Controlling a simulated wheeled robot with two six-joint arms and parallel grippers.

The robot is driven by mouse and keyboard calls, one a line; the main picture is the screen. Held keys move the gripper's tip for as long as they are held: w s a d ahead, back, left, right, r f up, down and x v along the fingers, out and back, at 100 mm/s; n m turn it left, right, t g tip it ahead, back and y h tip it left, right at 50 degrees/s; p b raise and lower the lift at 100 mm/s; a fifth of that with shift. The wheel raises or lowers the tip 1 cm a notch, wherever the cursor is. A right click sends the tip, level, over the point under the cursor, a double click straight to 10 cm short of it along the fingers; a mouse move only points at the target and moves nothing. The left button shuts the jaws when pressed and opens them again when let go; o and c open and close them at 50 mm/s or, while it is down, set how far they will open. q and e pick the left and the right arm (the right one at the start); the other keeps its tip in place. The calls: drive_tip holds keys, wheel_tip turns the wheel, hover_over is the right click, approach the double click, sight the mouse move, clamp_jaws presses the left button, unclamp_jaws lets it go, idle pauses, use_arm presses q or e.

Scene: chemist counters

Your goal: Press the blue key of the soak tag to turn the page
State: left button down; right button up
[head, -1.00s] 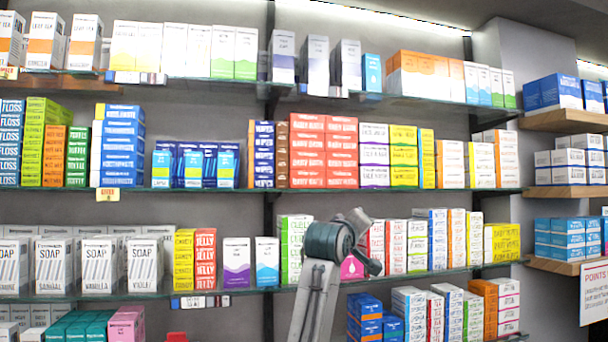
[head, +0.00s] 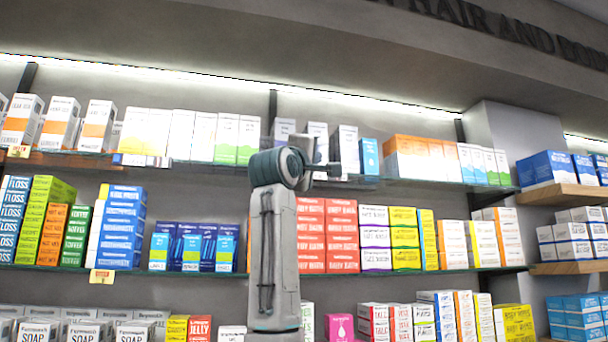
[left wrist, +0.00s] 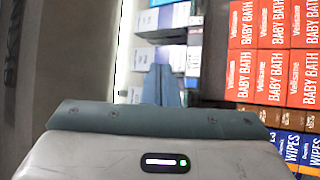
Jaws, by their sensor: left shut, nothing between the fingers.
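My left gripper (head: 330,170) is raised in front of the top shelf's edge, left of a blue box. Its arm stands upright at the middle of the head view, covering part of the shelf. In the left wrist view the shut, empty fingers (left wrist: 160,85) point at the shelf edge. A small shelf tag (left wrist: 195,20) shows near the top of that view. Another tag strip (head: 142,160) is on the top shelf's edge at the left. I cannot read a soak name on either tag, and no blue key is clear. My right gripper is out of view.
Red baby bath boxes (head: 326,235) stand on the shelf below, right of my arm; they also show in the left wrist view (left wrist: 270,50). White boxes (head: 348,150) and a blue box (head: 369,156) stand close behind the gripper. A yellow price tag (head: 102,276) hangs lower left.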

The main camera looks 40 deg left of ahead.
use_arm(q)
drive_tip(key=shift+w+a, duration=0.1)
drive_tip(key=w+a+p, duration=0.4)
drive_tip(key=w+a, duration=0.1)
drive_tip(key=a, duration=0.1)
drive_tip(key=shift+w+a, duration=0.25)
idle(0.3)
idle(1.0)
drive_tip(key=shift+a+p, duration=0.1)
drive_tip(key=shift+p, duration=0.25)
idle(0.5)
drive_tip(key=shift+w+a, duration=0.25)
